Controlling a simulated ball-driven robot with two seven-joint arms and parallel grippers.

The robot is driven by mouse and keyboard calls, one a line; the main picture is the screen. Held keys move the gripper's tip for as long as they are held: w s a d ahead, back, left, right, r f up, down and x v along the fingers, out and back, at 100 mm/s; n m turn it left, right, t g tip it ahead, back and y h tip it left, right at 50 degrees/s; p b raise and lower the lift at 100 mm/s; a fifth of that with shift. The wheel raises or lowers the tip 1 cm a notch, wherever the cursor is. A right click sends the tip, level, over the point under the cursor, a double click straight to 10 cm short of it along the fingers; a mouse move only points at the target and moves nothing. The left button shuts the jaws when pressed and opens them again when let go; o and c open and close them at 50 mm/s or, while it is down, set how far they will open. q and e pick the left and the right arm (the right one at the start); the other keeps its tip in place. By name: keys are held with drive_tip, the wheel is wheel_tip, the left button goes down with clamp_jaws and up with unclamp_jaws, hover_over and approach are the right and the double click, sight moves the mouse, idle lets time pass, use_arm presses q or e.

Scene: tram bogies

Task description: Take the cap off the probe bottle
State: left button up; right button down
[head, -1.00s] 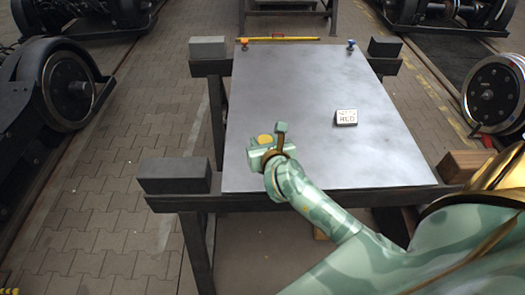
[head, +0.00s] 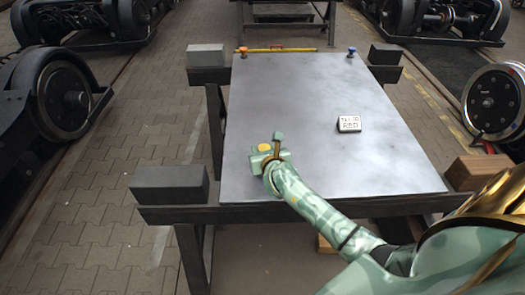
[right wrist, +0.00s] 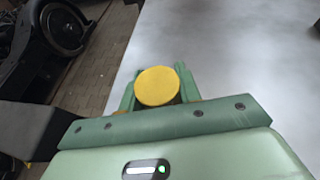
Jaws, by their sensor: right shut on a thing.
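A round yellow top (head: 264,148), which looks like the cap of the probe bottle, shows at my right gripper (head: 265,152) over the left front part of the grey metal plate. In the right wrist view the yellow disc (right wrist: 157,86) sits between the two green fingers (right wrist: 158,92). The right gripper is shut on it or on the bottle just under it; I cannot tell which. The bottle's body is hidden beneath the yellow disc and behind the gripper. My left gripper is not in view.
The plate (head: 310,85) lies on dark trestles. A small white sign reading RED (head: 349,124) stands right of centre. An orange item (head: 243,51), a yellow bar (head: 278,50) and a blue item (head: 351,51) lie along the far edge. The plate's middle is clear.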

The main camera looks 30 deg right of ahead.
drive_tip(key=c, duration=1.4)
unclamp_jaws()
drive_tip(key=shift+f, duration=0.15)
drive_tip(key=o, duration=0.4)
drive_tip(key=shift+o, duration=0.2)
drive_tip(key=shift+s+r, duration=0.1)
drive_tip(key=shift+r, duration=0.2)
drive_tip(key=p+v, duration=0.3)
drive_tip(key=v, duration=0.9)
drive_tip(key=shift+f, duration=0.1)
